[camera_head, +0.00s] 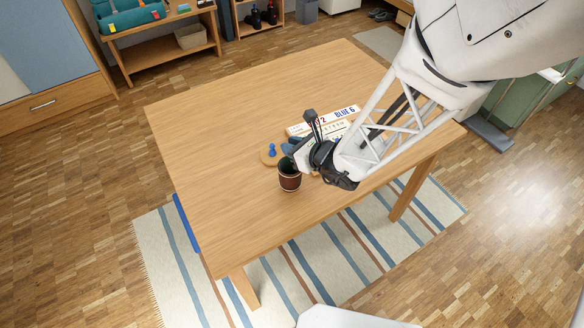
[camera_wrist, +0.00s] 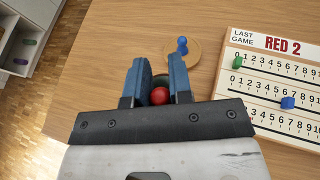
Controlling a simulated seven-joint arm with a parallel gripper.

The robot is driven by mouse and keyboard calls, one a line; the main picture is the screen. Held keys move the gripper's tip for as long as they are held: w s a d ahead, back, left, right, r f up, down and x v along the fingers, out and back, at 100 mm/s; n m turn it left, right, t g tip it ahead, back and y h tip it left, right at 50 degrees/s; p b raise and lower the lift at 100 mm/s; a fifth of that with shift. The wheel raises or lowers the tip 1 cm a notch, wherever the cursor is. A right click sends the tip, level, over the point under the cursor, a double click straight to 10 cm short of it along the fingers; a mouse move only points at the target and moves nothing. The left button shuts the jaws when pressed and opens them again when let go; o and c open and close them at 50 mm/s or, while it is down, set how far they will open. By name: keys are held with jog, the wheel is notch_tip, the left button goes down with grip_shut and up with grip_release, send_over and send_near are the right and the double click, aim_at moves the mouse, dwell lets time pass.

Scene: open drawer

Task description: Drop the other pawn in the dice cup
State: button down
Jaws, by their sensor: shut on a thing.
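The brown dice cup (camera_head: 289,180) with a dark green inside stands upright on the table. My gripper (camera_head: 292,160) is right at the cup's mouth in the head view; its fingertips are partly hidden there. In the wrist view, my gripper's blue fingers (camera_wrist: 160,88) are shut on a red pawn, whose round red top (camera_wrist: 158,97) shows between them. Dark green, seemingly the cup's inside, shows just beyond the pawn. I cannot tell how deep the pawn is relative to the rim. A blue pawn (camera_head: 272,147) stands on a round wooden coaster (camera_head: 265,158), beyond the cup.
A white scoreboard (camera_wrist: 275,42) with a green peg (camera_wrist: 238,62) and a blue peg (camera_wrist: 287,102) lies right of the coaster. The wooden table (camera_head: 220,130) is clear at left and front. A blue strip (camera_head: 187,222) shows at its left edge.

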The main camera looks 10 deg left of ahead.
jog(key=c, duration=0.9)
grip_release()
jog(key=shift+c, duration=0.2)
jog(key=v, duration=0.7)
jog(key=shift+s+d, duration=0.2)
jog(key=shift+d, duration=0.1)
jog(key=shift+r, duration=0.1)
